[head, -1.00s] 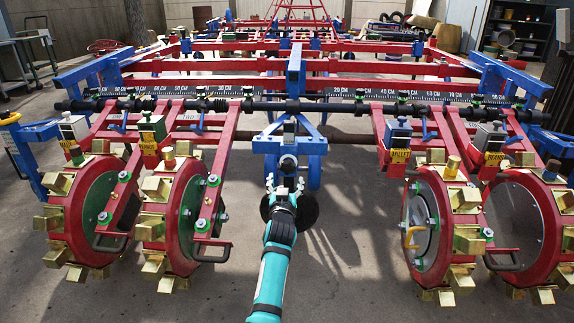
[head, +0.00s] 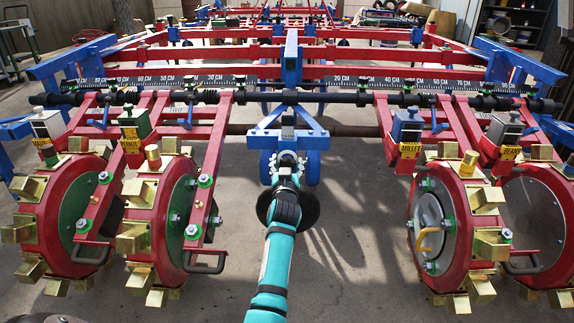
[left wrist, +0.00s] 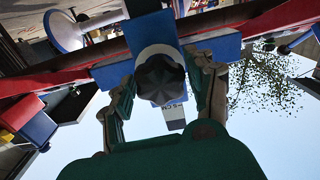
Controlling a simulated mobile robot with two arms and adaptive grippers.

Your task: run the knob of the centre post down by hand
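The blue centre post (head: 292,65) stands in the middle of the red planter frame, with a blue bracket (head: 265,141) below it. My left gripper (head: 288,160) is in front of that bracket in the head view, and its hand hides the knob there. In the left wrist view a dark, faceted knob (left wrist: 160,76) lies in front of a pale round collar on a blue part. The left gripper's fingers (left wrist: 162,82) stand on either side of the knob, spread, with narrow gaps showing. Contact is not clear. My right gripper is not in view.
Red seed wheels with brass cups (head: 70,215) stand to the left, and more (head: 450,220) to the right. A dark disc (head: 308,208) is beside my left wrist. Floor between the wheels is open.

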